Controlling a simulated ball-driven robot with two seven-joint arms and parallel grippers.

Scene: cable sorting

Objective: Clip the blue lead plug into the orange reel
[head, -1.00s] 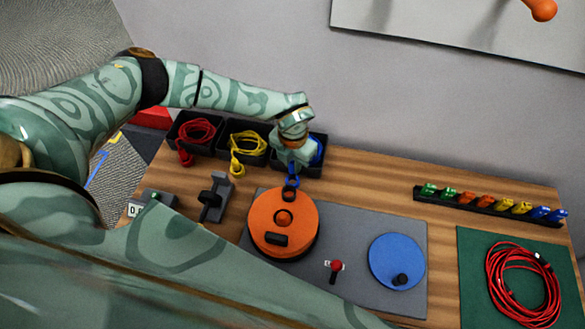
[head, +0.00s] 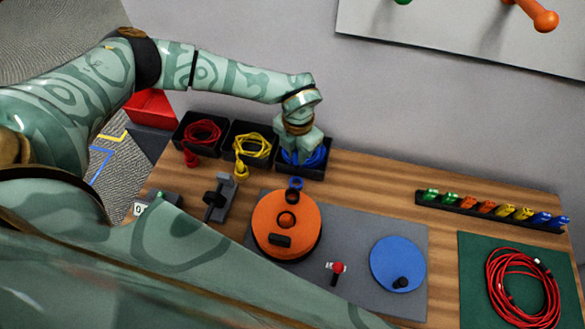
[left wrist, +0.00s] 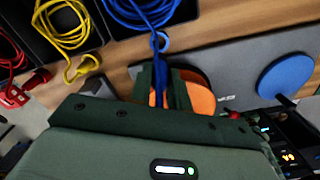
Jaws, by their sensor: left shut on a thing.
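My left gripper (head: 298,156) is over the blue cable's bin in the head view, its fingertips hard to make out there. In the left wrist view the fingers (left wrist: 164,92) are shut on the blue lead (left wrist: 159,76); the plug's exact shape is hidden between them. The blue cable (left wrist: 140,12) runs up from the fingers into its bin. The orange reel (head: 270,222) lies on the grey mat, nearer than the gripper and apart from it. It is partly hidden behind a finger in the left wrist view (left wrist: 201,96). My right gripper is not in view.
A blue ring (head: 296,184) stands between bin and reel. Bins hold red (head: 203,131) and yellow (head: 252,145) cables. A grey fixture (head: 222,198) stands left of the reel. A blue disc (head: 397,264), a red-knobbed lever (head: 337,268) and a clip rail (head: 490,208) are to the right.

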